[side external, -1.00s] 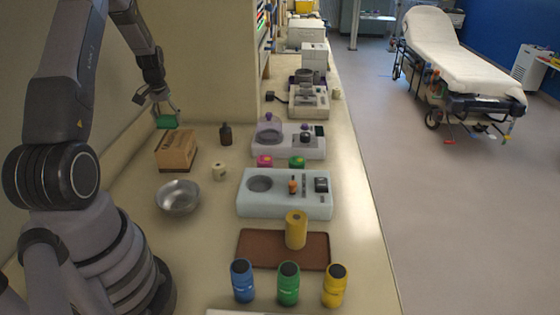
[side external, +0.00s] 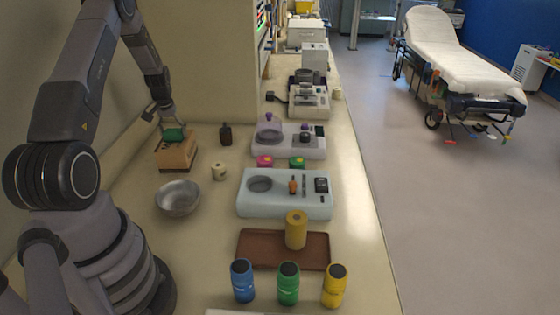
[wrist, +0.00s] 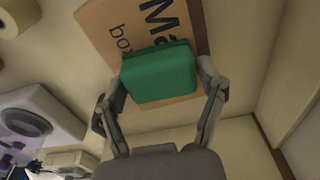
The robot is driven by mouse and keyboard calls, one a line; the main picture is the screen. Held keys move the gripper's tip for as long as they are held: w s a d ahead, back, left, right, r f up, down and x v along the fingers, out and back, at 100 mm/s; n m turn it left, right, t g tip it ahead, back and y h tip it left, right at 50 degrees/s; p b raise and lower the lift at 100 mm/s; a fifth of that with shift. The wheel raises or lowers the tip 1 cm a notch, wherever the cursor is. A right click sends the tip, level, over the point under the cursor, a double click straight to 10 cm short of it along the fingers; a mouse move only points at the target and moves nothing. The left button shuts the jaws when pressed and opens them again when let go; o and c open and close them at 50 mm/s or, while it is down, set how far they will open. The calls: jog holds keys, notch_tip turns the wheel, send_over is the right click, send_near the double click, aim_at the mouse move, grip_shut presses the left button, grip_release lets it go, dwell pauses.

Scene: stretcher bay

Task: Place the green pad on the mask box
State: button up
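The green pad (side external: 173,134) is a small block between the fingers of my gripper (side external: 164,118). The mask box (side external: 176,158) is a brown carton on the counter at the left, below the pad. In the wrist view the pad (wrist: 160,73) lies over the printed face of the box (wrist: 100,22) and covers part of its lettering. The two fingers of my gripper (wrist: 161,85) flank the pad and appear closed on its sides. The pad is at the box's top; I cannot tell whether it rests on it or hangs just above.
A dark bottle (side external: 226,134) stands right of the box, with a small cream jar (side external: 219,172) nearer. A metal bowl (side external: 178,197) sits in front. White devices (side external: 285,205) line the counter to the right. The wall is close behind the box.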

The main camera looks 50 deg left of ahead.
aim_at(171, 133)
jog(key=shift+o, duration=1.4)
notch_tip(171, 133, up, 12)
jog(key=d, duration=0.1)
jog(key=d+r+m+t, duration=0.1)
jog(key=d+r+m, duration=0.1)
jog(key=d+r, duration=0.8)
jog(key=d+r+m+t, duration=0.1)
jog(key=d+r+m, duration=0.1)
jog(key=d+r, duration=0.75)
jog(key=s+d+m+t+h, duration=0.1)
jog(key=s+d+m, duration=0.4)
jog(key=s+d, duration=1.2)
jog(key=d+t, duration=0.1)
jog(key=d, duration=0.1)
jog(key=shift+d+r+t, duration=0.2)
jog(key=shift+d+t, duration=0.1)
